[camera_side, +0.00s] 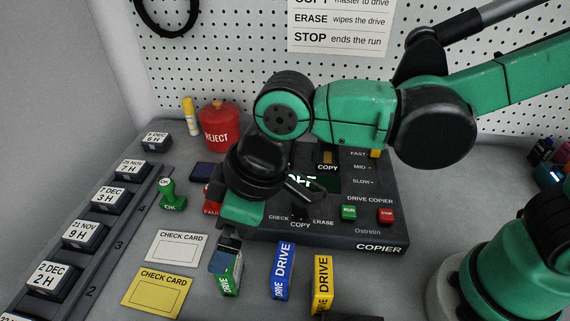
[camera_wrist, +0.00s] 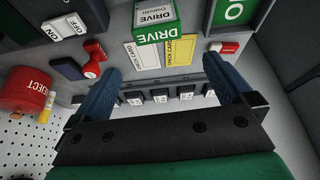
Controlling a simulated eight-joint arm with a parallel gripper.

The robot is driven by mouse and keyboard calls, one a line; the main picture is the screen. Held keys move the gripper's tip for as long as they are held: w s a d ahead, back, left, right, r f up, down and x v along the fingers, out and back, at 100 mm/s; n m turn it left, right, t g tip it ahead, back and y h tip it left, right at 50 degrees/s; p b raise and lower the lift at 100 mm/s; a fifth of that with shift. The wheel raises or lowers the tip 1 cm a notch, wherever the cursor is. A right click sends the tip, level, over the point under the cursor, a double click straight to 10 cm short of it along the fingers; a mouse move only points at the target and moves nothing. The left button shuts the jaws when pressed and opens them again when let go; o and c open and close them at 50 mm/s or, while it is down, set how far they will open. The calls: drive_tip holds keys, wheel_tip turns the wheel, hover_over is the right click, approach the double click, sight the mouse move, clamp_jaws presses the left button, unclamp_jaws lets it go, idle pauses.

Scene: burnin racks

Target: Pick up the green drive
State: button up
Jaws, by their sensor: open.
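The green drive (camera_side: 230,279) stands on the bench in front of the copier, left of a blue drive and a yellow drive. In the wrist view the green drive (camera_wrist: 160,35) shows its green face and pale top label, beyond the fingertips. My gripper (camera_side: 229,240) is just above and behind the green drive in the side view and partly overlaps it there. In the wrist view my gripper (camera_wrist: 161,68) has its two blue fingers wide apart with nothing between them. I cannot tell the exact height gap to the drive.
The blue drive (camera_side: 282,271) and yellow drive (camera_side: 322,285) stand close to the right. The copier (camera_side: 380,247) is behind. A white check card (camera_side: 176,248) and yellow check card (camera_side: 157,293) lie to the left, with a green OK stamp (camera_side: 172,196) and red reject bin (camera_side: 221,126) farther back.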

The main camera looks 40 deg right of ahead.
sight(231, 268)
wheel_tip(231, 268, down, 4)
drive_tip(key=shift+f, duration=0.2)
drive_tip(key=shift+x, duration=2.8)
drive_tip(key=shift+c, duration=0.2)
drive_tip(key=c, duration=1.2)
drive_tip(key=shift+r, duration=0.1)
